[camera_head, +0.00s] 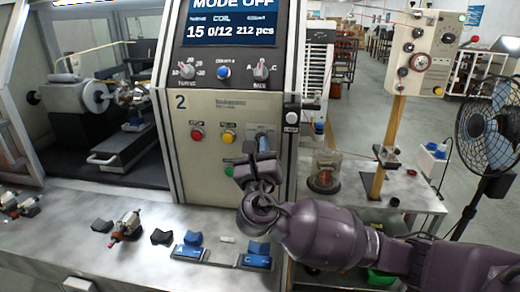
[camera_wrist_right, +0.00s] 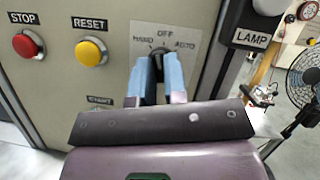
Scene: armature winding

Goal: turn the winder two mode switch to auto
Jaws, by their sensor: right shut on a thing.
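The winder two mode switch (camera_wrist_right: 158,50) is a dark knob on the beige panel. Its labels read HAND at left, OFF at top and AUTO at right. The knob's top points up toward OFF; its lower part is hidden between my fingers. My right gripper (camera_wrist_right: 155,76) has its blue fingers on both sides of the knob, shut on it. In the head view the right gripper (camera_head: 262,145) is at the right side of the panel marked 2 and covers the switch. The display (camera_head: 231,22) above reads MODE OFF. My left gripper is not in view.
The red STOP (camera_wrist_right: 26,45) and yellow RESET (camera_wrist_right: 90,50) buttons are left of the switch; a START label is partly hidden. The LAMP switch box (camera_head: 291,117) stands close at right. Armatures and blue holders (camera_head: 188,247) lie on the bench below.

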